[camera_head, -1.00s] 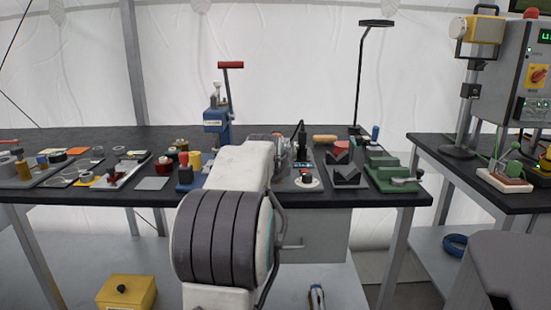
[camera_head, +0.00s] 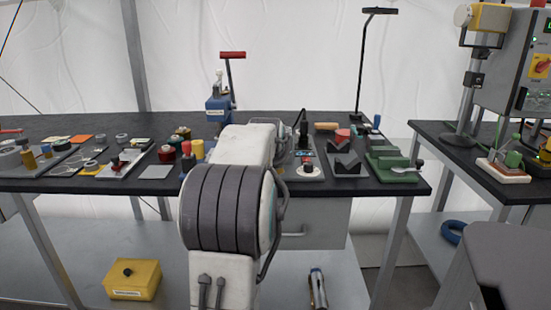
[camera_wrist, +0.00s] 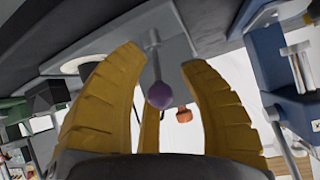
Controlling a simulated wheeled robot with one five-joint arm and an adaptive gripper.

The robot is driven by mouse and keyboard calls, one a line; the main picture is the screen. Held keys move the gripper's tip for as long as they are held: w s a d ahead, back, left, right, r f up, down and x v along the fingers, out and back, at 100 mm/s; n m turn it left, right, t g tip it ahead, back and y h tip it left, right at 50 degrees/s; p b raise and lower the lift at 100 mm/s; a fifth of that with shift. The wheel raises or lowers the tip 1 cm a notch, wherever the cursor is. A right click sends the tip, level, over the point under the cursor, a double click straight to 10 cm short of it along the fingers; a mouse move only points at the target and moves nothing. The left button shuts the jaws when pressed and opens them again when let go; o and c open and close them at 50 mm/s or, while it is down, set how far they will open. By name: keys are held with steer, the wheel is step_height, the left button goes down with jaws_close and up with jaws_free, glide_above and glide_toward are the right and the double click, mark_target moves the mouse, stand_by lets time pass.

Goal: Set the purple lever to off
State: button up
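The purple lever shows in the wrist view as a round purple knob (camera_wrist: 163,95) on a thin grey stem, mounted on a grey plate (camera_wrist: 178,55). My gripper (camera_wrist: 160,75) has its yellow ribbed fingers spread to either side of the knob, with a third yellow finger behind. The fingers look apart from the knob, with a gap on each side. In the head view my arm hides the lever and my gripper. I cannot read any on or off marking.
A small orange-red knob (camera_wrist: 184,115) sits close to the right finger. A blue press with a red handle (camera_head: 232,54) stands at the back of the black bench. A green vise (camera_head: 390,165), black V-blocks (camera_head: 345,165) and several small parts crowd the bench top.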

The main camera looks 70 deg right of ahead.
steer(key=shift+o, duration=0.5)
steer(key=shift+s, duration=0.1)
steer(key=shift+a+r, duration=0.1)
steer(key=v, duration=1.1)
steer(key=shift+a+r, duration=0.2)
steer(key=shift+a, duration=0.05)
steer(key=shift+c, duration=0.2)
